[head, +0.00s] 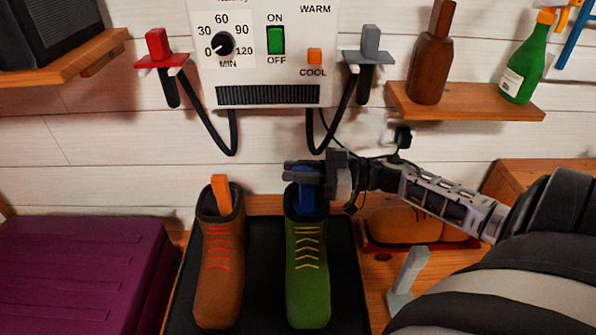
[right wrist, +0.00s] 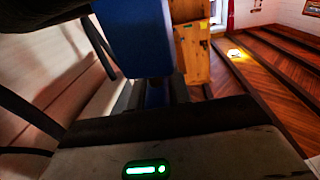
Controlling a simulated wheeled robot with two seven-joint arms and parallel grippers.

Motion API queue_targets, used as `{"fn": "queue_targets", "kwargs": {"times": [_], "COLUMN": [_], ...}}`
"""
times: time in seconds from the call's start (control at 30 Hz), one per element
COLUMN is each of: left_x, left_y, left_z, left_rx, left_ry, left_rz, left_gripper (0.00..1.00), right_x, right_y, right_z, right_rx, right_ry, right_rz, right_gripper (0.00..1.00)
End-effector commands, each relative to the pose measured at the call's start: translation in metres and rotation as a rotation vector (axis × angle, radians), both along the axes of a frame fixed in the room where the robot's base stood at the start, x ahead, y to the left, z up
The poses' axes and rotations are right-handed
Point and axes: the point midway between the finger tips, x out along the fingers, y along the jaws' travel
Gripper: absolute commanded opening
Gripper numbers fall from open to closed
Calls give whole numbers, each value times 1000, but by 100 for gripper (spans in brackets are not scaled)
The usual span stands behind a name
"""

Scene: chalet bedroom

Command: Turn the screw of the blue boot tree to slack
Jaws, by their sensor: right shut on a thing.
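The blue boot tree (head: 306,203) stands in the green boot (head: 307,262), its upper part showing above the boot's collar. My right gripper (head: 303,172) is at the top of the blue boot tree, reaching in from the right, and is shut on it. Its fingers cover the top, so I cannot see the screw apart from the jaws. In the right wrist view a large blue piece of the boot tree (right wrist: 138,38) is close before the camera. My left gripper is in neither view.
A brown boot (head: 221,262) with an orange boot tree (head: 221,194) stands left on the same black tray (head: 258,308). A dryer panel (head: 262,50) with hanging black hoses is on the wall above. A purple case (head: 75,265) is at left, tan shoes (head: 405,225) at right.

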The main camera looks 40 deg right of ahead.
Motion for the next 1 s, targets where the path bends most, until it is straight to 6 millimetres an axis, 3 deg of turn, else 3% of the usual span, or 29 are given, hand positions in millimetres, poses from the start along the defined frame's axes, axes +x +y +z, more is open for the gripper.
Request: {"fn": "queue_targets", "kwargs": {"times": [0.1,0.2,0.57,0.6,0.67,1.0], "left_x": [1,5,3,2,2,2], "left_y": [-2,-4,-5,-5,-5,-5], "left_z": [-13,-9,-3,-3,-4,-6], "left_rx": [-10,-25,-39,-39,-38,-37], "left_ry": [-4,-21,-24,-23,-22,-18], "left_rz": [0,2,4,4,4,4], "left_gripper": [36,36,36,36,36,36], "right_x": [0,-1,-3,-3,-3,-5], "right_y": [0,1,1,1,1,-1], "right_z": [-4,-3,0,0,0,0], "right_rx": [-8,-4,0,0,0,0], "right_ry": [-5,-4,-1,-1,-1,-1], "right_rz": [122,187,214,214,213,213], "right_gripper": [0,0,0,28,42,42]}}
